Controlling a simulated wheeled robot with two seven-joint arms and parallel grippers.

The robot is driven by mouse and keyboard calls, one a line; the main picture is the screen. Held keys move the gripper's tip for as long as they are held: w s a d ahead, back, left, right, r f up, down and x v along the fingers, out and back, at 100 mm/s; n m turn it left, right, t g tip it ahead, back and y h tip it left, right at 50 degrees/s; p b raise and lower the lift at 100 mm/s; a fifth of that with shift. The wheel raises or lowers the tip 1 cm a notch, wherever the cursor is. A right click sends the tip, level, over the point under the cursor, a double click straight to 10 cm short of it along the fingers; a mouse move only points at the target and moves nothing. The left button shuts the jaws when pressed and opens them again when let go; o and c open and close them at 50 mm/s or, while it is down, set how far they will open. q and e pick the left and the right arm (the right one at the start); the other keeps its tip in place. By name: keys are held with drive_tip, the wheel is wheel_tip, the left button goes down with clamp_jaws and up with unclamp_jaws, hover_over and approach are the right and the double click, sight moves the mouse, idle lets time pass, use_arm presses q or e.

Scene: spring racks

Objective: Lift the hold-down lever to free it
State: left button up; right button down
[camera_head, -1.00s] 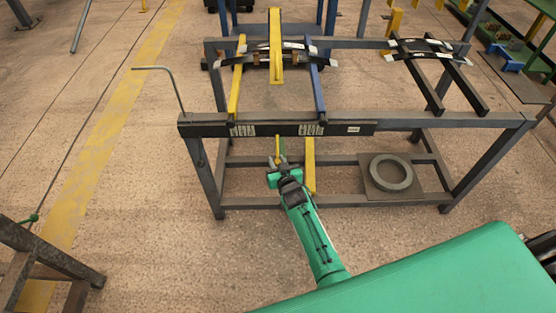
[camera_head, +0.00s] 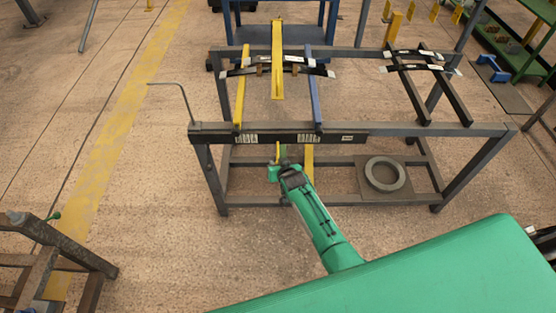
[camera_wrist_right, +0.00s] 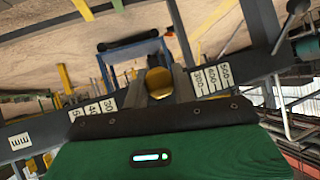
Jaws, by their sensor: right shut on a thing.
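The yellow hold-down lever (camera_head: 278,62) stands at the middle of the rack, crossing over the dark leaf springs (camera_head: 262,68). My right gripper (camera_head: 280,155) is just below the rack's front beam. In the right wrist view, its jaws (camera_wrist_right: 158,84) are shut on a round yellow bar end (camera_wrist_right: 158,80). This looks like the lever's near end, but the beam hides the link between them in the head view. My left gripper is not in view.
The dark front beam (camera_head: 362,139) with scale labels runs just above my right gripper. A blue bar (camera_head: 315,98) and a yellow bar (camera_head: 240,95) lie across the rack. A grey ring (camera_head: 385,174) lies on the lower shelf. A bent rod (camera_head: 178,86) rises at the left corner.

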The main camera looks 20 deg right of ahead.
sight(278, 156)
wheel_tip(278, 156, up, 5)
drive_tip(key=g+p, duration=0.4)
drive_tip(key=p, duration=0.3)
drive_tip(key=shift+f+m+y, duration=0.1)
drive_tip(key=shift+m+y, duration=0.2)
drive_tip(key=shift+y, duration=0.1)
drive_tip(key=r+g+p, duration=0.2)
drive_tip(key=shift+w+d+g+y, duration=0.1)
drive_tip(key=shift+w+g+y, duration=0.2)
drive_tip(key=shift+w, duration=0.1)
drive_tip(key=shift+w+d+r+p, duration=0.1)
drive_tip(key=shift+w+r+p, duration=0.35)
drive_tip(key=shift+r+p, duration=0.1)
drive_tip(key=c, duration=1.2)
unclamp_jaws()
drive_tip(key=shift+c, duration=0.2)
drive_tip(key=shift+o, duration=0.4)
drive_tip(key=shift+f, duration=0.1)
drive_tip(key=shift+s, duration=0.1)
